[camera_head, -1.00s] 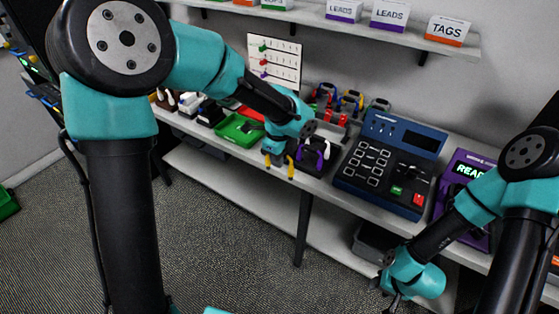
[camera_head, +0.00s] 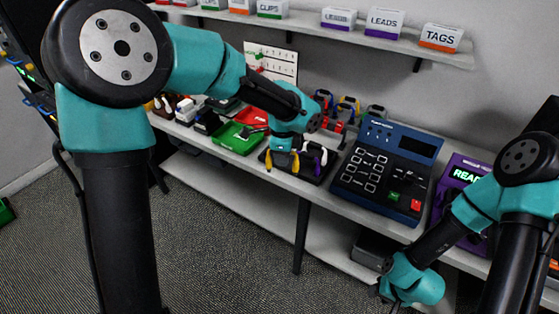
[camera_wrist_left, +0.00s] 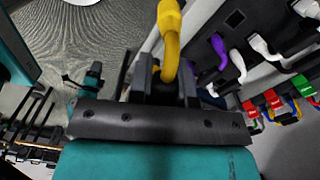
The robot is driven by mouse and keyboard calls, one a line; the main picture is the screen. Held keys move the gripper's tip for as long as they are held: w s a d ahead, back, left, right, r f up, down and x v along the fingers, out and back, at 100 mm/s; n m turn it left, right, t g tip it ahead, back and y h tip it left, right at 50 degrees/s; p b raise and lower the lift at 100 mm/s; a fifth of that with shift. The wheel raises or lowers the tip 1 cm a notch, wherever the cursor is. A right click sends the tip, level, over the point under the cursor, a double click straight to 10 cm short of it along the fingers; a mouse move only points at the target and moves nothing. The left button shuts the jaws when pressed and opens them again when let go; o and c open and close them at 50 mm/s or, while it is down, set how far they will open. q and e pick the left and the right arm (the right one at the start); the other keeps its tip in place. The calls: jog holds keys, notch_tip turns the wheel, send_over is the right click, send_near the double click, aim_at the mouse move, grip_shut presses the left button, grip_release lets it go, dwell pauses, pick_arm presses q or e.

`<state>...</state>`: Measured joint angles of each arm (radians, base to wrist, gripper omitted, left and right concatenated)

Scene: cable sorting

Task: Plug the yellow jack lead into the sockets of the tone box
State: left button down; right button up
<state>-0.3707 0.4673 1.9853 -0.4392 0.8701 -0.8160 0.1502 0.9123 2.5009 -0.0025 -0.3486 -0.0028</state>
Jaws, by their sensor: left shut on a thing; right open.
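My left gripper (camera_head: 282,153) is shut on the yellow jack lead (camera_head: 269,161) at the front edge of a low black block (camera_head: 302,173). In the left wrist view the yellow lead (camera_wrist_left: 170,42) rises in a bend from between the fingers (camera_wrist_left: 166,88). Its lower end is hidden, so I cannot tell whether it touches a socket. A blue box (camera_head: 385,165) with buttons and a screen and a purple unit (camera_head: 460,172) with a lit green display stand further right; I cannot tell which is the tone box. My right gripper (camera_head: 390,302) is open, low at the bottom edge.
Purple (camera_wrist_left: 219,47) and white (camera_wrist_left: 262,46) leads stand close beside the left gripper. A green tray (camera_head: 238,137) lies to its left. Red pieces with coloured leads (camera_head: 335,125) stand behind the block. A shelf (camera_head: 400,42) with labelled boxes is above.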

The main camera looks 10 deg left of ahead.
pick_arm(q)
jog(key=w+d+r+n, duration=0.2)
jog(key=d+r+n, duration=0.4)
jog(key=n, duration=1.1)
jog(key=shift+w+d+r, duration=0.25)
jog(key=shift+d+r, duration=0.15)
jog(key=shift+r, duration=0.95)
